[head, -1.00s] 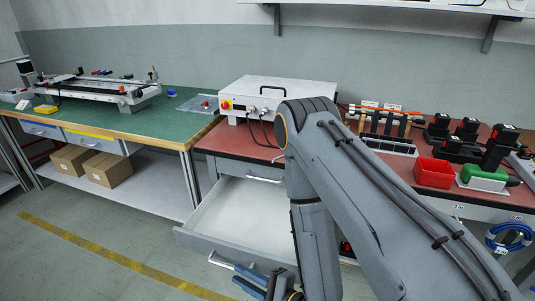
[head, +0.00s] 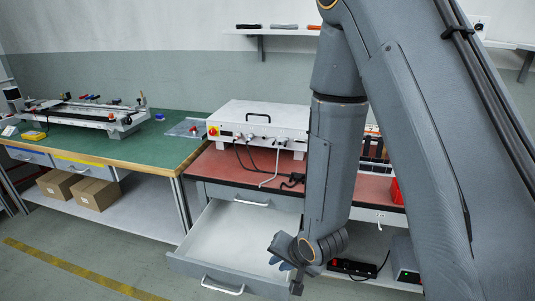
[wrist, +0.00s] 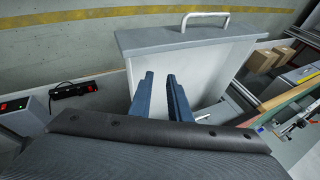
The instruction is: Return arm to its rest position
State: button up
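My arm rises across the right half of the head view, with its forearm hanging down. My gripper (head: 282,254) is at the lower end, over the right side of the open drawer (head: 222,235), and is partly hidden by my wrist. In the wrist view its two blue fingers (wrist: 160,76) stand apart with nothing between them. The same view shows the drawer's grey front (wrist: 180,36) and handle beyond the fingertips. The gripper's height above the drawer is hard to tell.
The drawer sticks out from the red-topped bench (head: 252,170); its visible interior is bare. A white control box (head: 258,125) with cables stands on that bench. A green-topped bench (head: 90,142) is at left. A black power strip (head: 352,268) lies right of the drawer. The front floor is clear.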

jog(key=s+d+r+n+g+h, duration=0.2)
jog(key=d+r+h, duration=0.1)
jog(key=d+r, duration=0.8)
jog(key=s+d+r+n+g+p, duration=0.1)
jog(key=s+d+r+n+g, duration=0.1)
jog(key=s+d+r, duration=0.3)
jog(key=shift+s+d+r+g, duration=0.15)
jog(key=shift+s+r+g, duration=0.45)
jog(key=shift+s+r, duration=1.15)
jog(key=shift+s+f, duration=0.15)
jog(key=shift+f, duration=0.1)
